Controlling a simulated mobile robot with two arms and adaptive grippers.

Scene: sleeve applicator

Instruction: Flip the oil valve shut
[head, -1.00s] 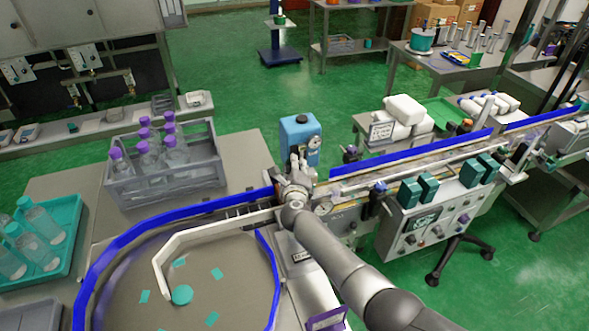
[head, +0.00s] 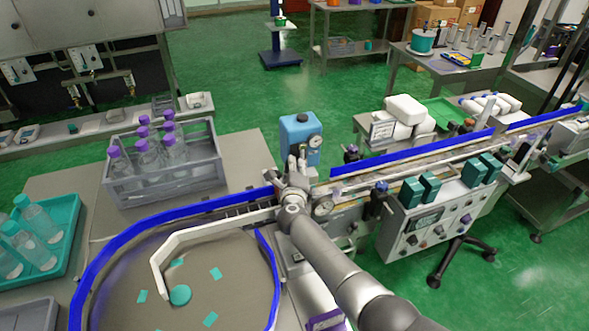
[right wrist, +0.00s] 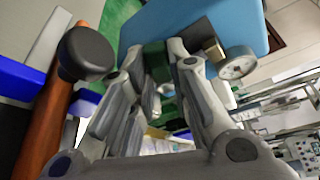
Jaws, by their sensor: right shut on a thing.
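The blue oil unit (head: 300,135) stands behind the conveyor's near end, with a round gauge (head: 315,141) on its right side. My right gripper (head: 297,160) is at its front lower face. In the right wrist view the blue unit (right wrist: 228,25) fills the top, with its gauge (right wrist: 237,63) and a brass fitting. There my right gripper (right wrist: 156,72) is shut on a dark green piece, which looks like the oil valve handle (right wrist: 155,58). The fingers hide part of it, and the valve's angle is hard to tell. My left gripper is not in view.
A black knob (right wrist: 86,52) is close beside the fingers in the right wrist view. The blue-railed conveyor (head: 400,160) runs right. The round turntable (head: 225,265) is in front, and a grey bottle crate (head: 165,180) stands left.

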